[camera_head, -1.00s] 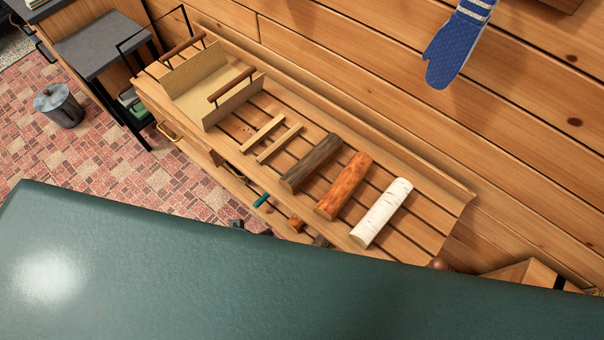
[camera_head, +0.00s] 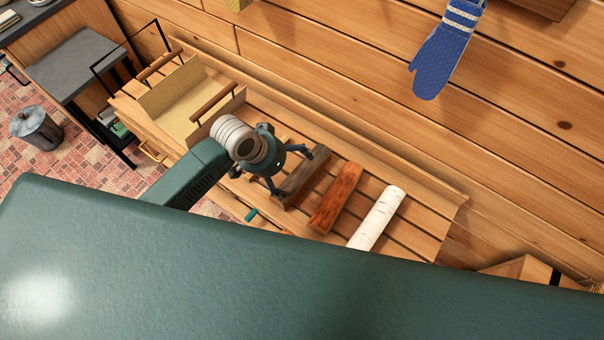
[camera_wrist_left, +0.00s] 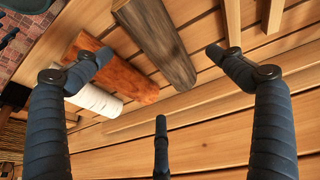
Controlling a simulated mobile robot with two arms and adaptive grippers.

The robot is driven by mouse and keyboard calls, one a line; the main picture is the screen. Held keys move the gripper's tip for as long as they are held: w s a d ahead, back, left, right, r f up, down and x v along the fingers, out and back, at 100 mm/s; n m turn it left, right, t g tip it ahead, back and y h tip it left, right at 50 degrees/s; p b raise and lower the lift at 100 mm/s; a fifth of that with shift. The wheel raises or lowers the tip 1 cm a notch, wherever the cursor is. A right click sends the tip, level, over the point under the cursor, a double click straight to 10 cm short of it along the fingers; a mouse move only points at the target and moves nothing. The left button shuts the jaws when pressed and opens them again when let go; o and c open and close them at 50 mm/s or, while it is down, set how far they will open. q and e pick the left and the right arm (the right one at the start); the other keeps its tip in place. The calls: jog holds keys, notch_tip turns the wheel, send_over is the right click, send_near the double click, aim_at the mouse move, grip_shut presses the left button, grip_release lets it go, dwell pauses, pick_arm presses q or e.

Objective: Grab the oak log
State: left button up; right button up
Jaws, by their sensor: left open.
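Three logs lie side by side on the slatted wooden bench: a dark grey-brown log (camera_head: 303,179), a reddish-orange log (camera_head: 336,198) and a white birch log (camera_head: 377,217). No label tells which is oak; the dark one is nearest my left gripper (camera_head: 287,170). That gripper is open and empty above the dark log's left side, its fingers partly covering it. In the left wrist view the dark log (camera_wrist_left: 155,40) lies beyond the spread fingers (camera_wrist_left: 158,62), with no contact seen. The reddish log (camera_wrist_left: 115,75) is behind the left-hand finger. My right gripper is not in view.
The slatted bench (camera_head: 425,220) stands along the plank wall. A cardboard-coloured open box (camera_head: 175,100) with wooden handles and thin sticks (camera_wrist_left: 273,14) share it. A blue mitt (camera_head: 440,60) hangs on the wall. A metal bin (camera_head: 37,128) stands on the floor at left.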

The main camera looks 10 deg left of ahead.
aim_at(302, 174)
pick_arm(q)
jog(key=shift+w+a, duration=0.1)
jog(key=shift+w, duration=0.35)
jog(key=x, duration=0.4)
jog(key=shift+w+f, duration=0.1)
jog(key=shift+f, duration=0.2)
jog(key=shift+w+d+f, duration=0.2)
jog(key=shift+d+f, duration=0.15)
jog(key=shift+f, duration=0.15)
jog(key=x, duration=0.3)
jog(key=shift+d+f+b, duration=0.3)
jog(key=shift+b, duration=0.1)
jog(key=shift+w+d+f, duration=0.1)
jog(key=shift+w+f, duration=0.15)
jog(key=shift+f, duration=0.15)
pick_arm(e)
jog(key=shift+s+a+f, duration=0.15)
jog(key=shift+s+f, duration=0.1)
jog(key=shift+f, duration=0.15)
pick_arm(q)
jog(key=shift+s, duration=0.1)
jog(key=c, duration=1.6)
jog(key=shift+c, duration=1.3)
jog(key=shift+r, duration=0.1)
